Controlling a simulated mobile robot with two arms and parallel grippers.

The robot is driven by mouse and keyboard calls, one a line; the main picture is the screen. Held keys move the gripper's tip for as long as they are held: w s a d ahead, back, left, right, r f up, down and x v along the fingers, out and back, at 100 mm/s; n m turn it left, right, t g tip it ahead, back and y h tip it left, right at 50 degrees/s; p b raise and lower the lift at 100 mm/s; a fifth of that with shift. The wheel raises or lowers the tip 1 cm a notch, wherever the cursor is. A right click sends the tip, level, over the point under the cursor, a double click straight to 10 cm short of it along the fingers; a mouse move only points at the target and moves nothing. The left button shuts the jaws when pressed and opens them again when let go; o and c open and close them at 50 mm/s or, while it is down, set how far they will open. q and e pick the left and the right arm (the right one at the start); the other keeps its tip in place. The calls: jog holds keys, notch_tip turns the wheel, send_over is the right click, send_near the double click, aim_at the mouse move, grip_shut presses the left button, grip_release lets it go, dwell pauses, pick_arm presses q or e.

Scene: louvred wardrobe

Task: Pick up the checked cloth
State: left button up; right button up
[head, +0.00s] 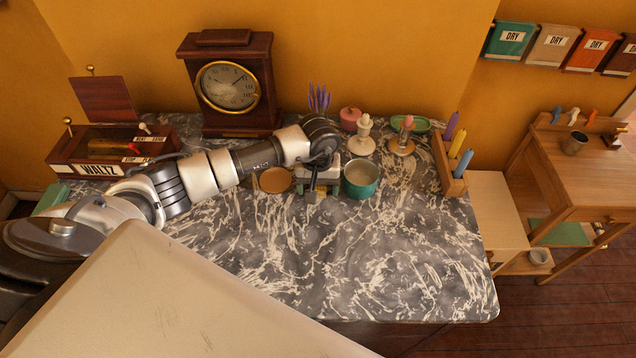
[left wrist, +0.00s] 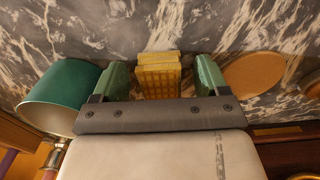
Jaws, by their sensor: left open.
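The checked cloth (left wrist: 158,82) is a small yellow folded bundle on the grey-and-white marbled top (head: 370,265). In the left wrist view it lies between the two green fingers of my left gripper (left wrist: 162,76). The fingers are open, one on each side, with a gap showing beside the cloth. In the head view my left gripper (head: 318,189) points down at the back middle of the marbled top and mostly hides the cloth. My right gripper is not in view.
A teal pot (head: 361,180) stands close right of my left gripper in the head view, and a round tan disc (head: 275,180) lies close left. Behind are a clock (head: 228,85) and egg cups. A holder (head: 453,180) with coloured candles is at right. The front is clear.

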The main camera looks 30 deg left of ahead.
pick_arm(q)
jog(key=c, duration=1.1)
jog(key=shift+o, duration=0.2)
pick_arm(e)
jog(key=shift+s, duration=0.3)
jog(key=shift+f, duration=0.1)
pick_arm(q)
jog(key=shift+w+r+b, duration=0.1)
jog(key=shift+r+b, duration=0.4)
jog(key=shift+r, duration=0.15)
notch_tip(320, 180, up, 3)
jog(key=shift+f+b, duration=0.15)
jog(key=shift+b, duration=0.7)
jog(key=s+d+r+b, duration=0.3)
jog(key=s+d+r, duration=0.3)
jog(key=d, duration=0.3)
jog(key=shift+s+d+r+b, duration=0.25)
jog(key=shift+d+r+b, duration=0.15)
jog(key=shift+r, duration=0.1)
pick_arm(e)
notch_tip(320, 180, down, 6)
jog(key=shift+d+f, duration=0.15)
